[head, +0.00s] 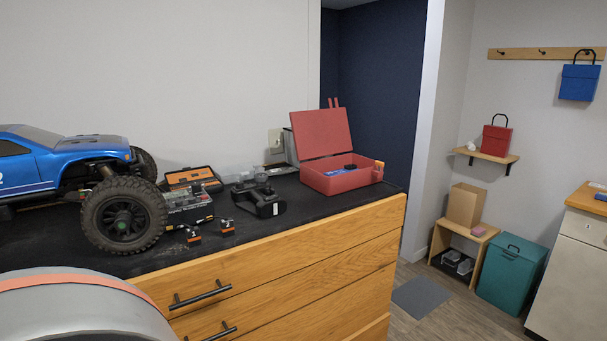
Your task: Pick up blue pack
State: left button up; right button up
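A blue pack-like bag (578,83) with a dark handle hangs from a hook on the wall rail at the upper right in the head view. A small blue item (600,196) lies on the wooden-topped cabinet at the right edge. Another small blue item (348,171) shows in the open red case (335,184) on the dresser. I cannot tell which of these is the blue pack. Neither of my grippers is in view. A grey rounded part with an orange band, probably mine, fills the lower left corner.
A blue RC truck (60,165), a transmitter (258,198) and a charger box (188,207) crowd the black dresser top (300,212). A red bag (496,138) is on a wall shelf. A teal bin (510,270) stands on the floor. Floor by the grey mat (421,297) is clear.

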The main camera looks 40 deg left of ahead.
aim_at(347, 168)
jog(key=u, duration=1.3)
jog(key=i+l+u, duration=0.15)
jog(key=u, duration=0.25)
jog(key=i+l+u, duration=0.1)
jog(key=l+u, duration=0.35)
jog(key=i+l+u, duration=0.25)
jog(key=l, duration=0.7)
jog(key=l+u, duration=0.25)
jog(key=l, duration=0.65)
jog(key=k+l+u, duration=0.15)
jog(key=l, duration=2.8)
